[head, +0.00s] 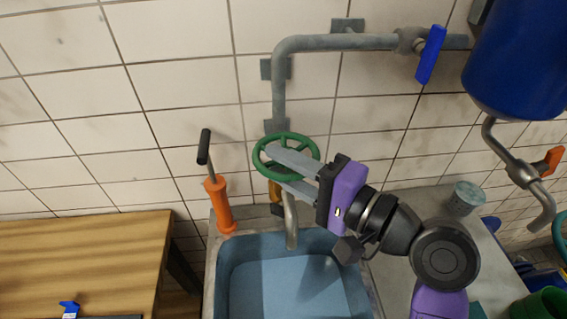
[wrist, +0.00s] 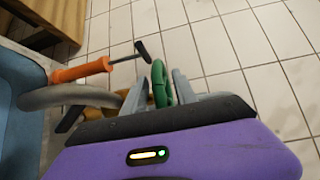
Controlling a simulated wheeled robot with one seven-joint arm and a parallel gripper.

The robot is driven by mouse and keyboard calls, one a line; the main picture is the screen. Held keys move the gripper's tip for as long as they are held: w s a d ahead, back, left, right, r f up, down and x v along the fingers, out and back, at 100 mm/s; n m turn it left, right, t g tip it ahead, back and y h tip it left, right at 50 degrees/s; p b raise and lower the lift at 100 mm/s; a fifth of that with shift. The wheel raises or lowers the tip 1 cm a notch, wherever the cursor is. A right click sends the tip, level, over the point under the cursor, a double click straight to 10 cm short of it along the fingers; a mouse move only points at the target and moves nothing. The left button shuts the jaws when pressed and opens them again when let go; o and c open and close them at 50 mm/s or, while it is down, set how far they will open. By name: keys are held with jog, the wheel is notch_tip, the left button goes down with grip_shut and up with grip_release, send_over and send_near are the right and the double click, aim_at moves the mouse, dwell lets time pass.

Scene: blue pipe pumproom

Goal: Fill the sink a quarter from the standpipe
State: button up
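The standpipe (head: 279,97) runs down the tiled wall to a green handwheel (head: 268,164), with a grey spout (head: 291,222) below it over the sink. The sink (head: 224,268) is a blue basin; I see no clear water or stream in it. My gripper (head: 277,166) is open at the handwheel, its two grey fingers apart and overlapping the wheel in the head view. In the wrist view the green rim (wrist: 159,84) stands between the fingers, with a gap on the left side; contact on the right is unclear. The spout also shows in the wrist view (wrist: 62,95).
An orange pump with a black handle (head: 218,205) stands left of the spout. A wooden table (head: 85,245) is at left. A blue lever (head: 431,55) sits on the upper pipe, near a blue tank (head: 517,60). A grey cup (head: 465,199) stands on the counter at right.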

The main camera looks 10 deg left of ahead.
jog(key=shift+c, duration=0.2)
grip_shut()
jog(key=shift+d+g, duration=0.1)
jog(key=shift+g, duration=0.2)
jog(key=n+g, duration=0.1)
jog(key=n+g+y, duration=0.1)
jog(key=g, duration=0.1)
jog(key=shift+w+d+n+y, duration=0.15)
jog(key=shift+d+n+y, duration=0.15)
jog(key=shift+n, duration=0.1)
jog(key=shift+d+n+g+y+b, duration=0.15)
jog(key=shift+n+g, duration=0.6)
jog(key=shift+g, duration=0.45)
jog(key=shift+d+n+g+y+b, duration=0.15)
jog(key=shift+n+g, duration=0.6)
jog(key=shift+g, duration=0.75)
jog(key=shift+o, duration=0.2)
grip_release()
